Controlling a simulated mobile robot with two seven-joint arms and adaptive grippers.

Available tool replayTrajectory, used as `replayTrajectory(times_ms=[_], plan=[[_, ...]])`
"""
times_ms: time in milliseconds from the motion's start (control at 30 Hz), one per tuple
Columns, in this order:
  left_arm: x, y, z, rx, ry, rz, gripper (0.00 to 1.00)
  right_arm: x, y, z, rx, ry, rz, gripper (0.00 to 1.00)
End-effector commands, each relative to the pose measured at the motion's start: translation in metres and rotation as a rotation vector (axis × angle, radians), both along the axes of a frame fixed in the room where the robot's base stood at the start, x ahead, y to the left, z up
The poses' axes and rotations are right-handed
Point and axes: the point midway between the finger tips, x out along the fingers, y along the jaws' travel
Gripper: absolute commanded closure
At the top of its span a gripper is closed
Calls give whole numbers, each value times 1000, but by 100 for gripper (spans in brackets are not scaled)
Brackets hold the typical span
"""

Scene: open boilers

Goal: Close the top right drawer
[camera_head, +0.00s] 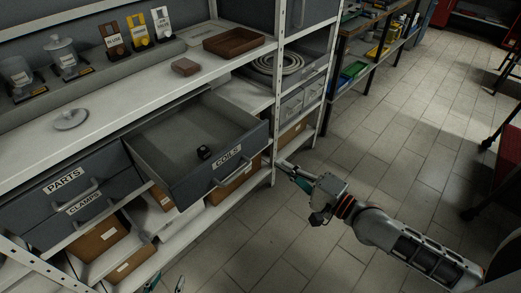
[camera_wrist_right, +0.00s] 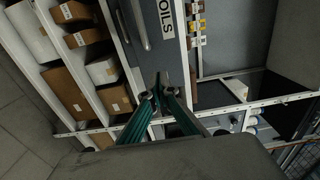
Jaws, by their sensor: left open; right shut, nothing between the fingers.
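The top right drawer (camera_head: 165,130), labelled COILS, is pulled well out of the shelf. Its front (camera_head: 236,160) has a bar handle (camera_head: 230,174), and a small dark object (camera_head: 204,153) lies inside. Part of the COILS front (camera_wrist_right: 152,35) also shows in the right wrist view. My right gripper (camera_head: 287,168) is to the right of the drawer front, near a shelf post. Its fingertips (camera_wrist_right: 161,88) are together and empty; contact with the drawer cannot be told. My left gripper (camera_head: 166,283) shows only its open, empty fingertips at the bottom edge, below the drawer.
The PARTS (camera_head: 64,182) and CLAMPS (camera_head: 85,206) drawers are at the left. A white shelf post (camera_head: 278,95) stands right of the open drawer. The worktop holds a round lid (camera_head: 71,119) and a brown tray (camera_head: 233,41). Tiled floor (camera_head: 400,130) on the right is largely clear.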

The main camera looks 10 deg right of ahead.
Motion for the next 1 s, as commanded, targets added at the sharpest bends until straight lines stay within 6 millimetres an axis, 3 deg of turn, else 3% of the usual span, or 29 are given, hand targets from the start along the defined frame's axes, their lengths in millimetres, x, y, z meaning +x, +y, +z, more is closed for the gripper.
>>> replayTrajectory(times_ms=[200, 433, 1000], plan=[[0, 0, 4, 2, 0, 0, 59, 36, 26, 2, 2, -2, -1, 100], [-1, 1, 2, 2, 5, 0, 59, 62, 44, 0, -1, -2, -1, 100], [1, 1, 4, 2, 1, 1, 59, 71, 51, -1, -3, -1, 0, 100]])
